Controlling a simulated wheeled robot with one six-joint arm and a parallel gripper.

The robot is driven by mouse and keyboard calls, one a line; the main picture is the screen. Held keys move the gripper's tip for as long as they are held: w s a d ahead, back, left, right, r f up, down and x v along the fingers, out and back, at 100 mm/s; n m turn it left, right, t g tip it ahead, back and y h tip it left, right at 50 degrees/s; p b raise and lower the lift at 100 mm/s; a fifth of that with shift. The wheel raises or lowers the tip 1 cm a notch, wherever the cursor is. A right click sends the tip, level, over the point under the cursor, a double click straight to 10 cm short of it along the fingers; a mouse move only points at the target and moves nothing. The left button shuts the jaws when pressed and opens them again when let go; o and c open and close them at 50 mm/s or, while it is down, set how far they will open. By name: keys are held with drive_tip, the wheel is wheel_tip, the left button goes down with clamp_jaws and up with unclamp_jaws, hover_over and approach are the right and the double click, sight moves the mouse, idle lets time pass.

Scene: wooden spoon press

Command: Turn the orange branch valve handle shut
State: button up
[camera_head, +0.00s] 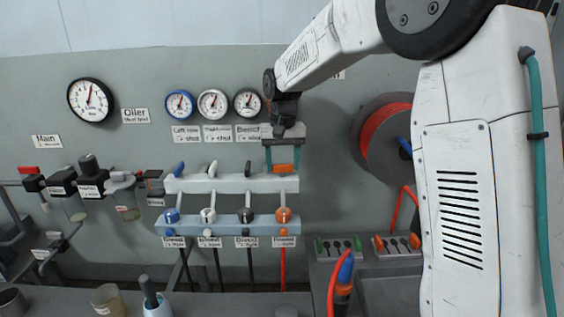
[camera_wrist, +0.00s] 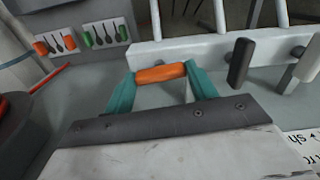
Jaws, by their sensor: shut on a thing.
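The orange branch valve handle (camera_head: 283,168) is at the right end of the upper white manifold bar (camera_head: 230,184). In the wrist view the orange handle (camera_wrist: 161,73) lies roughly along the bar, crosswise to the neighbouring black handle (camera_wrist: 240,63). My gripper (camera_head: 283,157) reaches down over it from above. In the wrist view the gripper's two teal fingers (camera_wrist: 160,82) are shut on the handle, one at each end. The handle's pivot is hidden.
A lower blue bar (camera_head: 228,229) carries coloured knobs, the orange one (camera_head: 283,215) at right. Gauges (camera_head: 213,103) hang above. A hose reel (camera_head: 383,140) is to the right.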

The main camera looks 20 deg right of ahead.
drive_tip(key=shift+w+r+m, duration=0.1)
drive_tip(key=shift+m, duration=0.6)
drive_tip(key=o, duration=1)
wheel_tip(320, 180, up, 8)
drive_tip(key=shift+f, duration=0.15)
